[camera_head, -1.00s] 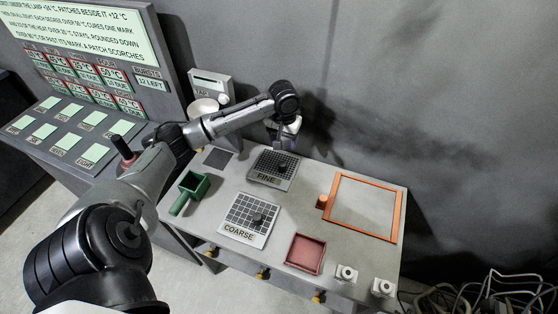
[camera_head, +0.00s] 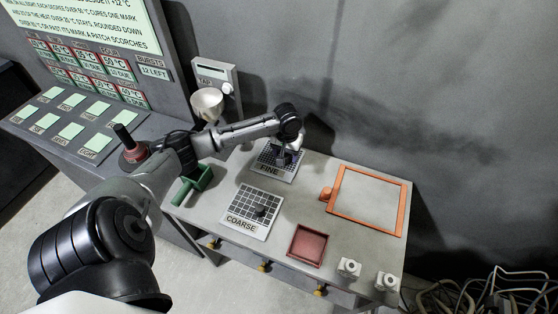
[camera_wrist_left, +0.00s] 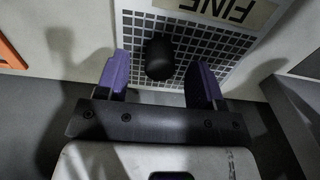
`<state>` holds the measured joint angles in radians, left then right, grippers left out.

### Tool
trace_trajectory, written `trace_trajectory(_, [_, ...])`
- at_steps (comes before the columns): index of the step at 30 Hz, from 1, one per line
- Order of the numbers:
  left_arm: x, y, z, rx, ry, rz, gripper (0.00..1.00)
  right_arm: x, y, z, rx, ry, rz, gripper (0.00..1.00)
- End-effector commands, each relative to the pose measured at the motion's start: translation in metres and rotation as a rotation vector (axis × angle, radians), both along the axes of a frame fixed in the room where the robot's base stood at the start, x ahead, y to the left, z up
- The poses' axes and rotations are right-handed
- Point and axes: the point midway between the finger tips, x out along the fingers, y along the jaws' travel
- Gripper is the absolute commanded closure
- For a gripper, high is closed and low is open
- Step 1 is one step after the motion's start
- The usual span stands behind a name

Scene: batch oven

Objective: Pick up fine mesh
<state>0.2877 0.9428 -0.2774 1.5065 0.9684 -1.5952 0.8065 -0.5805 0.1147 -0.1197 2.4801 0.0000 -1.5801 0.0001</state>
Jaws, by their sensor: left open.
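The fine mesh (camera_head: 265,162) is a pale square plate with a dark grid, a FINE label and a black knob, lying at the back of the grey table. In the left wrist view the mesh (camera_wrist_left: 215,45) fills the top centre, with its black knob (camera_wrist_left: 160,57) between the two purple fingers. My left gripper (camera_head: 286,158) is over the mesh, pointing down; it also shows in the left wrist view (camera_wrist_left: 160,78). It is open, with a gap on each side of the knob. Whether the fingers are at knob height is unclear. My right gripper is not in view.
The coarse mesh (camera_head: 250,213) lies in front of the fine one. A green scoop-like container (camera_head: 196,184) is at left, a red tray (camera_head: 307,246) in front, an orange frame (camera_head: 404,209) at right. A white cup (camera_head: 207,104) hangs by the TAP panel (camera_head: 215,72).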

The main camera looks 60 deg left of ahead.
Motion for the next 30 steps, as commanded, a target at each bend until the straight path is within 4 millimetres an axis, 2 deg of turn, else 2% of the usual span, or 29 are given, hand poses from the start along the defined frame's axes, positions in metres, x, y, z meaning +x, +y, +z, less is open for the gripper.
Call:
trace_trajectory(1, [0.0, -0.001, -0.009, -0.002, 0.001, 0.001, 0.38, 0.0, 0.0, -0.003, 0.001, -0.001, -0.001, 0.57])
trace_trajectory(4, [-0.001, 0.0, -0.02, -0.001, 0.002, 0.001, 0.38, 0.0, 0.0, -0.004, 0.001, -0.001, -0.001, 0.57])
trace_trajectory(12, [0.0, 0.0, -0.022, -0.001, -0.001, 0.0, 0.39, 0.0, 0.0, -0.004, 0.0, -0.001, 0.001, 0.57])
trace_trajectory(30, [0.0, 0.0, -0.021, -0.001, -0.001, 0.0, 0.97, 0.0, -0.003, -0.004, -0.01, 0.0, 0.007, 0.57])
